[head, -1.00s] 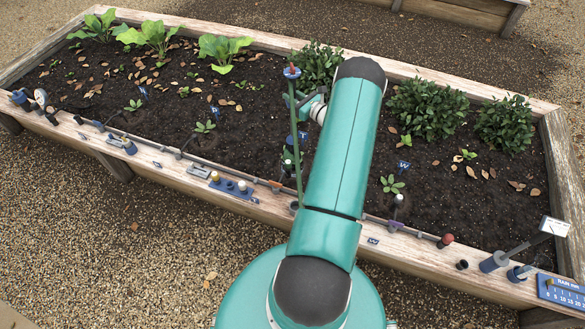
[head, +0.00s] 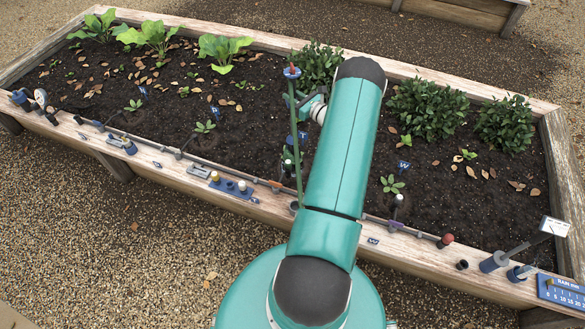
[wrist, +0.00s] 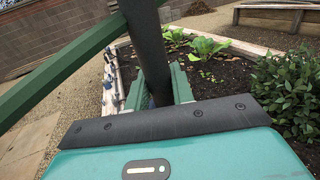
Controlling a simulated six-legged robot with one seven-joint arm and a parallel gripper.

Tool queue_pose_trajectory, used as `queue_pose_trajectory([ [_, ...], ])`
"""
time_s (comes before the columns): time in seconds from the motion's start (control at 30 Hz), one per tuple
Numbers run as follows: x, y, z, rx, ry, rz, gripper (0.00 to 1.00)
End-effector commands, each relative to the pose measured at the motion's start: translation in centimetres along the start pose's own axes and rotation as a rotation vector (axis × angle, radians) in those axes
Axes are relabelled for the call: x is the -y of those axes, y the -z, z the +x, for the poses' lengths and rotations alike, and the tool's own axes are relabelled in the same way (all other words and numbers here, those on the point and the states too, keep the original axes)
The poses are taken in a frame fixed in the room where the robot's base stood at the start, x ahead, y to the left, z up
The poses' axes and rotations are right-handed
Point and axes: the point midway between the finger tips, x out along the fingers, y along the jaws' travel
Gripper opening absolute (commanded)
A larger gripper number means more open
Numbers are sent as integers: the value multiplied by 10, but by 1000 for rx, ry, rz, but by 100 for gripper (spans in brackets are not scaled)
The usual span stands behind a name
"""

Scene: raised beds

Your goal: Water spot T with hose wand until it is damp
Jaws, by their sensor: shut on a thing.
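The hose wand (head: 296,130) is a thin green pole with a blue-and-red end, standing nearly upright left of my arm in the head view. My gripper (head: 305,103), partly hidden by my forearm, is at its upper part. In the wrist view my gripper (wrist: 159,90) is shut on the wand's dark grip (wrist: 147,40), and a green bar runs off to the left. The blue T marker (head: 303,135) of spot T stands in the soil just right of the pole. Soil near it is partly hidden by my arm; I see no water stream and cannot tell its dampness.
The raised bed's wooden front rim (head: 150,158) carries pipes and fittings. Small seedlings (head: 205,127) with W markers (head: 404,167) stand in the soil. Bushes (head: 428,108) and leafy plants (head: 222,50) line the back. Gravel surrounds the bed.

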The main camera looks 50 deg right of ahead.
Motion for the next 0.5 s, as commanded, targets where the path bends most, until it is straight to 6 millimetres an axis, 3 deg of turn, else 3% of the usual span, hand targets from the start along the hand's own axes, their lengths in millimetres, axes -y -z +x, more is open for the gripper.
queue_pose_trajectory([
  [0.37, 0, -1, 0, 2, 0, -1, 0],
  [0.5, -12, -3, -4, 1, 0, 2, 0],
])
